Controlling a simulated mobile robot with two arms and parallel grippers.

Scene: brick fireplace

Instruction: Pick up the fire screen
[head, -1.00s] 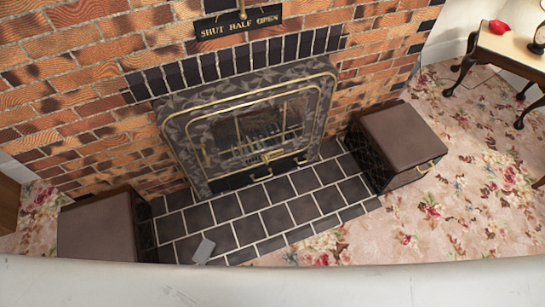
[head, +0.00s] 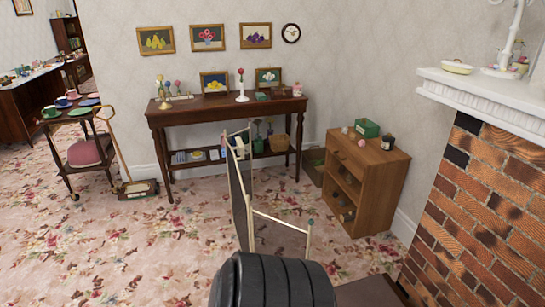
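A thin dark panel with a pale gold frame (head: 239,195), which looks like the fire screen, stands upright near the middle of the head view. It is seen nearly edge-on. Slim pale gold rods extend from its right side. Its lower end is hidden behind a black ribbed part, probably mine, at the bottom of the view. I cannot tell whether the panel rests on the floor or is held. Neither of my grippers shows.
A dark side table (head: 225,108) stands against the wall behind the panel. A wooden cabinet (head: 365,185) stands to its right. The brick fireplace (head: 480,220) with a white mantel (head: 485,100) is at far right. A tea trolley (head: 85,150) is at left. Open floral carpet lies at left front.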

